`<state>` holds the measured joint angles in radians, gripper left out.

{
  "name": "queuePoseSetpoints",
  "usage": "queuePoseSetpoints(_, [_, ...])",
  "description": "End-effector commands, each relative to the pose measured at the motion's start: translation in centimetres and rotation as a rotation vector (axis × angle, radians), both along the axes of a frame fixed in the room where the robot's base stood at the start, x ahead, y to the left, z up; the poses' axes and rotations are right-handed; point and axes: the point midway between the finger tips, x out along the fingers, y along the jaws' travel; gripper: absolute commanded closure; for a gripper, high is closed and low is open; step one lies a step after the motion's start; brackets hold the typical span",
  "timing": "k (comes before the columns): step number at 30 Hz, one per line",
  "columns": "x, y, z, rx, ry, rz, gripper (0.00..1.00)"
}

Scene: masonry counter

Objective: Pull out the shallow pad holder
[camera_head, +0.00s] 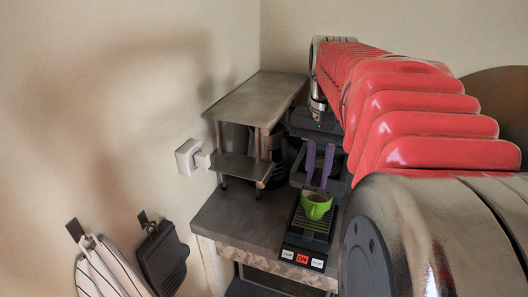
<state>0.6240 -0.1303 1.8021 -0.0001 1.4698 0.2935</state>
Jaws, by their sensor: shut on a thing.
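My gripper (316,184) points down at the front of the dark coffee machine (299,165), its two purple fingers just above and behind a green cup (316,205). The fingers are shut on a dark part between them, apparently the shallow pad holder; it is too small and dark to make out clearly. The cup stands upright on the machine's ribbed drip tray (312,234). My arm and gripper body hide much of the machine's top and right side.
A metal shelf stand (258,97) is close on the left, with a dark object under it. A white wall socket (187,157) is beside it. A striped cloth (98,268) and a dark pad (163,259) hang on wall hooks. The grey counter (235,218) is bare at front left.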

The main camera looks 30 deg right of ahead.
Motion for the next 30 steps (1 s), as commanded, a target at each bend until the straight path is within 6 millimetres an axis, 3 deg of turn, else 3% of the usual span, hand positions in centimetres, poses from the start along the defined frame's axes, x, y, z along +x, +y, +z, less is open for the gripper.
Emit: queuePoseSetpoints(30, [0.0, 0.0, 1.7, 0.000, 0.000, 0.000, 1.00])
